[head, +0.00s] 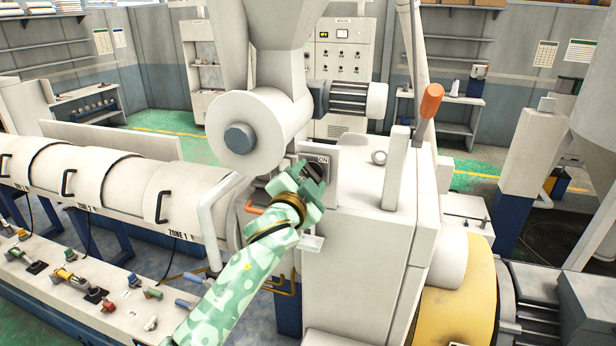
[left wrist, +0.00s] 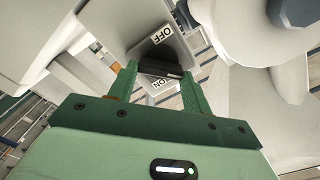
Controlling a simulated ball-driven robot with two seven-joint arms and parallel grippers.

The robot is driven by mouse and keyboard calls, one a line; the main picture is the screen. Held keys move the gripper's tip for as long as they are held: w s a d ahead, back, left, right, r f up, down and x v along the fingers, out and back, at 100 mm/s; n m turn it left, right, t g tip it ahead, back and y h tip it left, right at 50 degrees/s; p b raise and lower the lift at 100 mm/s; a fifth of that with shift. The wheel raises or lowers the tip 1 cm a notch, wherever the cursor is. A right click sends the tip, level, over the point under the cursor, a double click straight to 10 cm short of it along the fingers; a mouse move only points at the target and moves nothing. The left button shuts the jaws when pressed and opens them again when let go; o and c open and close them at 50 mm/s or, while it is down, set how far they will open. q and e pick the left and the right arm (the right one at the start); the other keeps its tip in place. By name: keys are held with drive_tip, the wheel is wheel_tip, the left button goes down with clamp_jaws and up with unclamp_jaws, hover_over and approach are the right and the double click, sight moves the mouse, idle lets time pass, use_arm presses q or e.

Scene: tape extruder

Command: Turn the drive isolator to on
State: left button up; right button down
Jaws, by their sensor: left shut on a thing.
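The drive isolator (head: 335,160) is a pale grey box on the machine housing, with a white ON label (head: 323,159) showing in the head view. In the left wrist view the isolator plate (left wrist: 184,48) carries an OFF label (left wrist: 162,35) on one side and an ON label (left wrist: 160,84) on the other. Its dark knob (left wrist: 160,69) lies between them, crosswise in that view. My left gripper (head: 312,172) is at the isolator, its green fingers (left wrist: 158,76) shut on the knob from both sides. The fingers partly hide the knob; which label it points to I cannot tell. My right gripper is out of view.
A bent pale handle (head: 210,225) and the barrel covers (head: 120,185) are to the left. An orange-tipped lever (head: 431,101) rises at the right. A bench with loose tools (head: 90,290) is front left.

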use_arm(q)
drive_tip(key=m, duration=0.4)
drive_tip(key=shift+m, duration=0.3)
drive_tip(key=shift+f+m, duration=0.1)
drive_tip(key=shift+m, duration=1.7)
drive_tip(key=o, duration=1)
drive_tip(key=shift+w, duration=0.25)
drive_tip(key=shift+f, duration=0.1)
drive_tip(key=b+v, duration=0.3)
drive_tip(key=v, duration=1.3)
